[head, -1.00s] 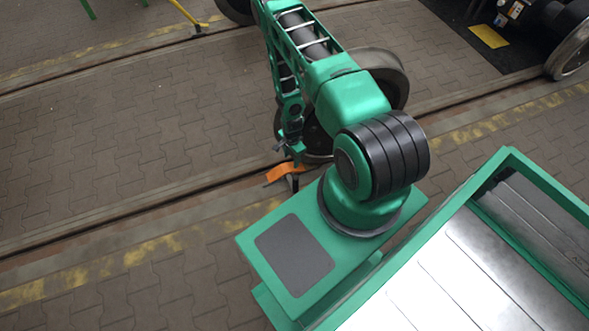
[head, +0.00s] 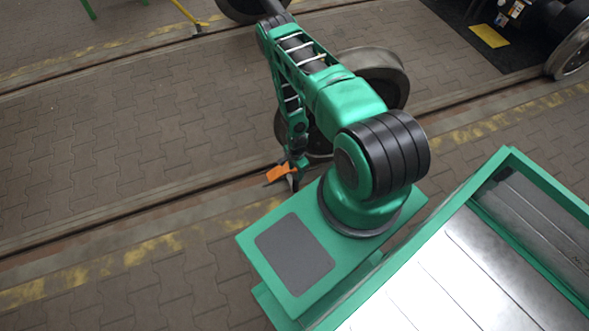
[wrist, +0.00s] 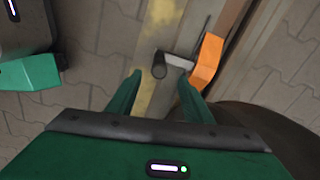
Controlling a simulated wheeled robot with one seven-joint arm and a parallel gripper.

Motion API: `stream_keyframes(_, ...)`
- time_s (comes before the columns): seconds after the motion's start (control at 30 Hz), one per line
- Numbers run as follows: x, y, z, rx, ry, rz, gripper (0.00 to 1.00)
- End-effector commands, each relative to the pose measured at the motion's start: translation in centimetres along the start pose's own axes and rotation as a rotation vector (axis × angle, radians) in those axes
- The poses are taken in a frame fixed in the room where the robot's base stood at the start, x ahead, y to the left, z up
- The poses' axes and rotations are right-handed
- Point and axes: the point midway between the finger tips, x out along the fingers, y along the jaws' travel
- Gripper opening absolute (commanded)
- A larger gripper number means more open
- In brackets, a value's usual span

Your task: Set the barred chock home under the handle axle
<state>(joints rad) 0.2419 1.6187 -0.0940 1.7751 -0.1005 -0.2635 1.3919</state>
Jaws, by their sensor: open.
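The orange chock (head: 281,172) rests on the ground by the near rail, next to a wheel, in the head view. I cannot make out a handle on the axle.
A wheel (head: 385,72) stands on the near rail, partly behind my arm; its dark side (wrist: 255,120) also fills the lower right of the wrist view. Another wheel (head: 240,8) is at the far rail. Paving left of the chock is clear.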

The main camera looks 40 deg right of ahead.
Motion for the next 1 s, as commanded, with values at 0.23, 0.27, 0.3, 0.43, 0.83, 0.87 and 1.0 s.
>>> stream_keyframes(0.23,4.2,0.1,0.0,-0.001,0.001,0.001,0.46)
stream_keyframes(0.27,4.6,0.1,0.0,-0.001,0.001,0.001,0.46)
stream_keyframes(0.3,5.2,0.1,0.0,-0.001,0.0,0.002,0.46)
stream_keyframes(0.43,6.5,0.0,0.0,-0.002,0.0,0.0,0.46)
stream_keyframes(0.83,7.4,0.0,0.0,0.0,0.0,0.0,0.46)
stream_keyframes(0.87,7.4,0.0,0.0,0.0,0.0,0.0,0.46)
stream_keyframes(1.0,7.4,0.0,0.0,0.0,0.0,0.0,0.27)
